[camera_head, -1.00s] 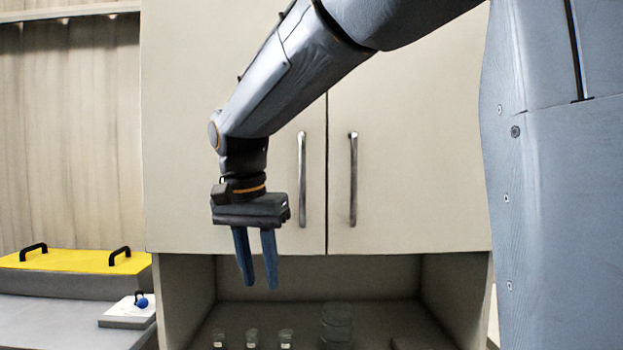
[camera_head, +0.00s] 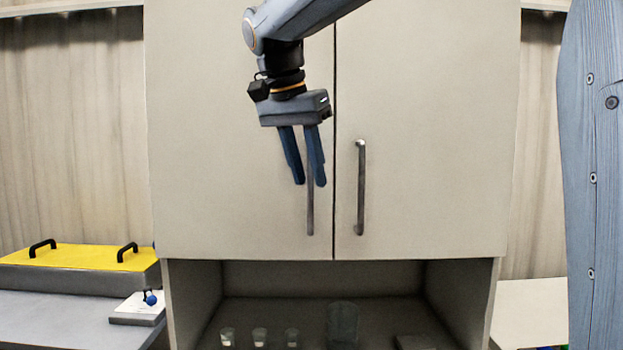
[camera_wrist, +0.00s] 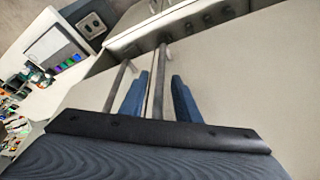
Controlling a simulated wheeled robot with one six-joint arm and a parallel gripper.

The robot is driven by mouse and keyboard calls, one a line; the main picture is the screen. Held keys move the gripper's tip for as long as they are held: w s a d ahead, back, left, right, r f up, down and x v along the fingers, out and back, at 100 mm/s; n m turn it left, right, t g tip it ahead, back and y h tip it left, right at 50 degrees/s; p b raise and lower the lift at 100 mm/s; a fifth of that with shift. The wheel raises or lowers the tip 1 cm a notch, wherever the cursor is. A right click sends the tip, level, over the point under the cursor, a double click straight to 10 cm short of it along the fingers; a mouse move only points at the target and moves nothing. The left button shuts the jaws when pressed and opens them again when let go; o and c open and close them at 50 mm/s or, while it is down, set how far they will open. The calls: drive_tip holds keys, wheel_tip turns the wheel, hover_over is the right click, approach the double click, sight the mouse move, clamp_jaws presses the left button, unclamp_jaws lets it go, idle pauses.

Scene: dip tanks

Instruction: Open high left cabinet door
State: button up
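The high left cabinet door (camera_head: 220,150) is shut, flush beside the right door (camera_head: 430,120). Its vertical metal bar handle (camera_head: 310,215) hangs near the middle seam. The handle's upper part is hidden behind my gripper. My gripper (camera_head: 308,184) is open and points down in front of this handle. In the wrist view, a handle bar (camera_wrist: 158,85) shows in the space between my two blue fingers (camera_wrist: 160,95), and I cannot tell whether they touch it. The right door's handle (camera_head: 360,188) stands clear, just right of the seam.
Below the doors is an open shelf bay with small glass containers (camera_head: 260,337) and a larger glass vessel (camera_head: 342,322). A yellow-lidded box (camera_head: 85,257) with black handles stands at the left, near a small block with a blue knob (camera_head: 150,300).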

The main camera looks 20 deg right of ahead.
drive_tip(key=shift+x, duration=1.15)
clamp_jaws()
